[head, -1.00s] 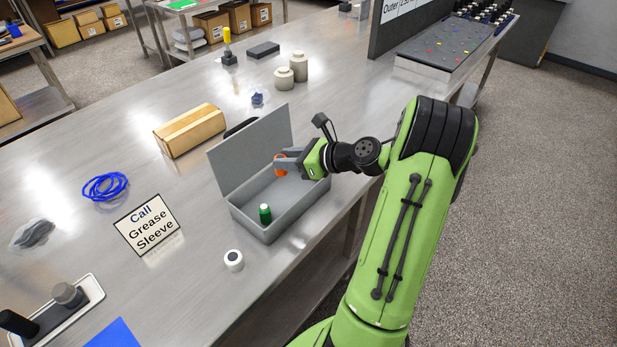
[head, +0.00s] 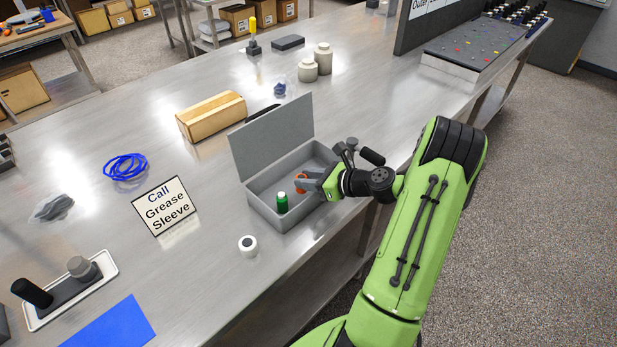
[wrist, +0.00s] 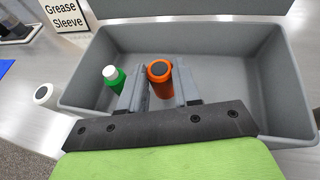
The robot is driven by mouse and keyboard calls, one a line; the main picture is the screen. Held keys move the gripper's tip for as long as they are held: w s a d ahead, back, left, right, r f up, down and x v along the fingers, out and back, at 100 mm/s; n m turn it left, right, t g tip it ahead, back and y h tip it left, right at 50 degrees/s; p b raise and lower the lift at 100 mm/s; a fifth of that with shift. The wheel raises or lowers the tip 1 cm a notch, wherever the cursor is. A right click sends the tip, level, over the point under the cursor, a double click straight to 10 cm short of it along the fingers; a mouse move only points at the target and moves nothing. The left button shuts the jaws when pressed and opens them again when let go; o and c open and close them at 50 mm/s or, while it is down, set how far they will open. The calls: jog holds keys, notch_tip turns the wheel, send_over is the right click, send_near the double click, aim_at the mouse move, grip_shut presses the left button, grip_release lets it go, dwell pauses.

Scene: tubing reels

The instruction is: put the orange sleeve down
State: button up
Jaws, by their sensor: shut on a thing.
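The orange sleeve (wrist: 162,84) is a short orange cylinder with a dark top. My gripper (wrist: 155,92) is shut on it, one finger on each side, inside the grey open box (wrist: 250,30). In the head view the sleeve (head: 301,183) shows partly behind my gripper (head: 303,182), low within the walls of the box (head: 273,137). Whether its base touches the box floor cannot be told. A green bottle with a white cap (wrist: 115,80) stands in the box just left of the sleeve; it also shows in the head view (head: 282,204).
A white round roll (head: 247,245) stands on the bench outside the box. A sign (head: 167,207) reading "Call Grease Sleeve" and a blue coil (head: 125,167) are to the left. The right part of the grey box is empty.

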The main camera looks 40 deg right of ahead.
jog(key=shift+f, duration=0.25)
jog(key=o, duration=1)
jog(key=shift+o, duration=0.2)
jog(key=shift+r, duration=0.65)
jog(key=p+v, duration=0.2)
jog(key=v, duration=1)
jog(key=a+r+n+g+h, duration=0.1)
jog(key=a+r+n+g, duration=0.25)
jog(key=a+n, duration=0.6)
jog(key=a+r+n+g+h, duration=0.1)
jog(key=a+r+n+g, duration=0.25)
jog(key=a+n, duration=0.55)
jog(key=s+a+r+n+h, duration=0.1)
jog(key=s+a+r+n, duration=0.1)
jog(key=s+n, duration=0.4)
jog(key=s+a+r+n+h, duration=0.2)
jog(key=s+a+r+n, duration=0.1)
jog(key=s+a+n, duration=0.2)
jog(key=shift+s+r+n, duration=0.25)
jog(key=shift+s+n, duration=0.7)
jog(key=shift+s, duration=0.15)
